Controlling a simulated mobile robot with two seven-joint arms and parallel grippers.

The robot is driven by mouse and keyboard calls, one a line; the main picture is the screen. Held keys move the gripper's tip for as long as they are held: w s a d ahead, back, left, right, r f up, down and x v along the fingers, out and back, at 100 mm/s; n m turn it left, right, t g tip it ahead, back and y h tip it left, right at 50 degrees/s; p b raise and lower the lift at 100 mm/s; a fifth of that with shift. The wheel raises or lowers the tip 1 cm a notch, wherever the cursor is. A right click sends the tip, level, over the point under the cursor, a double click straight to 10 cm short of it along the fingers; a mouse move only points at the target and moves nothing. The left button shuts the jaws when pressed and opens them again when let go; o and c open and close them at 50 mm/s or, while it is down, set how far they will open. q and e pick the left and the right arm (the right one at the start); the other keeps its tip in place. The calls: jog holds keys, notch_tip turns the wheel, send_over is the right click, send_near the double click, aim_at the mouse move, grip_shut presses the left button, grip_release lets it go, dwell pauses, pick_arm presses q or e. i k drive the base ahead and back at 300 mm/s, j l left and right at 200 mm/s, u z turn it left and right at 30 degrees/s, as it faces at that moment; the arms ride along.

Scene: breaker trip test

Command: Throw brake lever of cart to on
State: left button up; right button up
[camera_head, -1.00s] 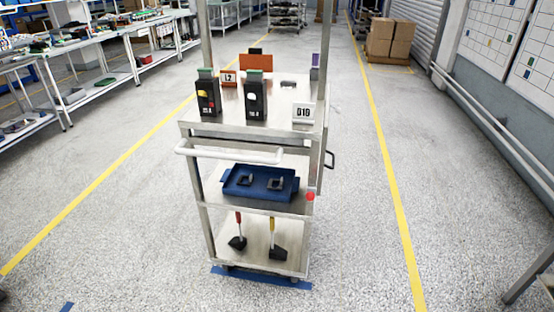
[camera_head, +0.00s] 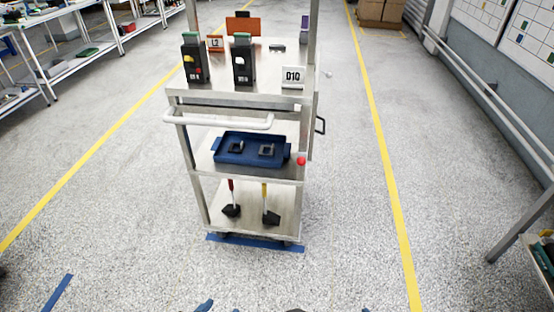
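The metal cart (camera_head: 258,195) stands ahead of me in the middle of the view, with a white push handle (camera_head: 222,119) across its near side. A round red knob (camera_head: 300,161) shows at the cart's right side, by the middle shelf; I cannot tell which way any lever on it is set. On the bottom shelf stand a red-handled lever (camera_head: 231,196) and a yellow-handled lever (camera_head: 265,204), both on black feet. I cannot tell which of these is the brake lever.
The cart's top holds two black breakers (camera_head: 242,64) and a D10 sign (camera_head: 293,77); a blue tray (camera_head: 252,149) sits on the middle shelf. Open floor surrounds the cart. A bench (camera_head: 534,262) stands right.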

aim_at(300, 161)
jog(key=i+j+z, duration=0.2)
jog(key=i+j, duration=0.65)
jog(key=j, duration=0.15)
